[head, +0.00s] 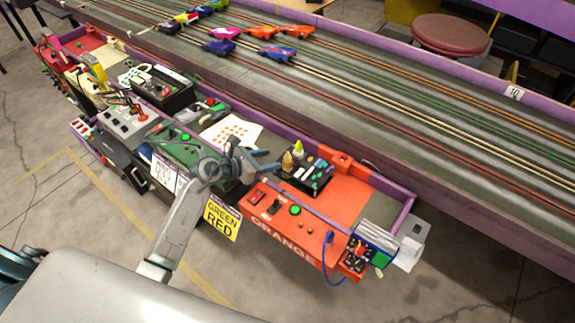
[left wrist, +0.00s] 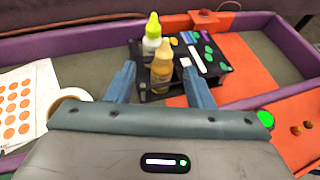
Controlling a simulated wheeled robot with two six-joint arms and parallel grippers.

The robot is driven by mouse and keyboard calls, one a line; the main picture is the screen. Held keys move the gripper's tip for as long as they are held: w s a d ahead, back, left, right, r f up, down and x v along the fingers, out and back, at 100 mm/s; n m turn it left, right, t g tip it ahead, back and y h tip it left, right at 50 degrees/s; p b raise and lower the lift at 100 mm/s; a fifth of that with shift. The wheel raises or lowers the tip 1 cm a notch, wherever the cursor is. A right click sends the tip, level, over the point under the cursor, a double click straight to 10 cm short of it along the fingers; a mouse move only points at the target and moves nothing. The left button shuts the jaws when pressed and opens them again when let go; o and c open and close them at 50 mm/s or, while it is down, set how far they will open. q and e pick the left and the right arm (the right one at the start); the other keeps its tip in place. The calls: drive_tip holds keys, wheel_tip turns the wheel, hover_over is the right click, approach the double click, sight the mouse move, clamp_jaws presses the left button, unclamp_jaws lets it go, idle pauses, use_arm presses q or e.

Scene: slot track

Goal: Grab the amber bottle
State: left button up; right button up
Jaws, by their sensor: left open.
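The amber bottle (head: 287,161) stands upright by the black box on the orange station. My right gripper is out of view.
The black box (left wrist: 197,55) with green and white labels sits right of the bottles. A white sheet with orange dots (left wrist: 18,100) and a tape roll (left wrist: 70,100) lie to the left. A purple rail (left wrist: 80,42) runs behind. The slot track (head: 400,110) lies beyond.

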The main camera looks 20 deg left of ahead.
sight(285, 158)
use_arm(q)
drive_tip(key=p+x, duration=0.1)
drive_tip(key=x, duration=0.7)
drive_tip(key=shift+s+d, duration=0.2)
clamp_jaws()
